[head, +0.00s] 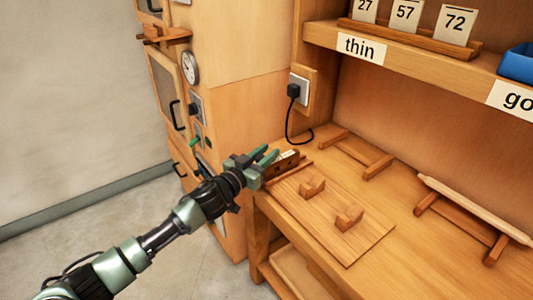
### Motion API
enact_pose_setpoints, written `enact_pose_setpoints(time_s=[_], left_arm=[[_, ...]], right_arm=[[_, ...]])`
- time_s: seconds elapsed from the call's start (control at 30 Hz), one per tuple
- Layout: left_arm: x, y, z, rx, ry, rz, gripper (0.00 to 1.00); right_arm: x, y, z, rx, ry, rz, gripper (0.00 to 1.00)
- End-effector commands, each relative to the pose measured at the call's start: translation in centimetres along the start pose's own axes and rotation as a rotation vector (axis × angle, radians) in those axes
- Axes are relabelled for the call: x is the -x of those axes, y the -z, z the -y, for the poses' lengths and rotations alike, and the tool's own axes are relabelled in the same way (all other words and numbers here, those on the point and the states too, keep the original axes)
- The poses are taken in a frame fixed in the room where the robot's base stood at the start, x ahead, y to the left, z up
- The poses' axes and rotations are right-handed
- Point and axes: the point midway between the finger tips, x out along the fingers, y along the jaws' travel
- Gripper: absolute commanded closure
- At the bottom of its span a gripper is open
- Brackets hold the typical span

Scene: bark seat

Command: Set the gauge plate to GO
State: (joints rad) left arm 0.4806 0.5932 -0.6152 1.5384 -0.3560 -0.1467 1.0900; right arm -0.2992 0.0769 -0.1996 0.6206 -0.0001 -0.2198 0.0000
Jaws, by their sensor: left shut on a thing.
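My left gripper (266,157) reaches in from the left to the near left corner of the wooden bench. Its green fingers are shut on a small dark brown wooden piece (284,165) with a pale label on top, which looks like the gauge plate. The label is too small to read, so I cannot tell its setting. The fingers hide part of the piece. It sits at or just above the bench's left edge, beside a flat board (331,213) with two wooden blocks. My right gripper is not in view.
A black plug (293,90) with a hanging cord is at the back wall. Wooden racks (357,154) stand on the bench; a pale rod (470,207) lies on the right one. A shelf above holds number cards (406,17) and a blue bin (517,63). A cabinet with a dial (190,68) stands left.

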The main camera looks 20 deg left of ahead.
Motion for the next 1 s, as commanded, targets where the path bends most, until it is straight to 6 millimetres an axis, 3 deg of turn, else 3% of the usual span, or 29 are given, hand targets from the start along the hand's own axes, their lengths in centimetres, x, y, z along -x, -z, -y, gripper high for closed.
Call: enact_pose_setpoints(time_s=[0.8, 1.0], left_arm=[[0.0, -0.1, -0.1, 0.000, -0.001, 0.001, 1.00], [-2.6, 0.1, -0.9, 0.005, 0.000, -0.001, 1.00]], right_arm=[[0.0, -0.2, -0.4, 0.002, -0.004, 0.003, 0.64], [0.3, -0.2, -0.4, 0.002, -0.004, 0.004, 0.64]])
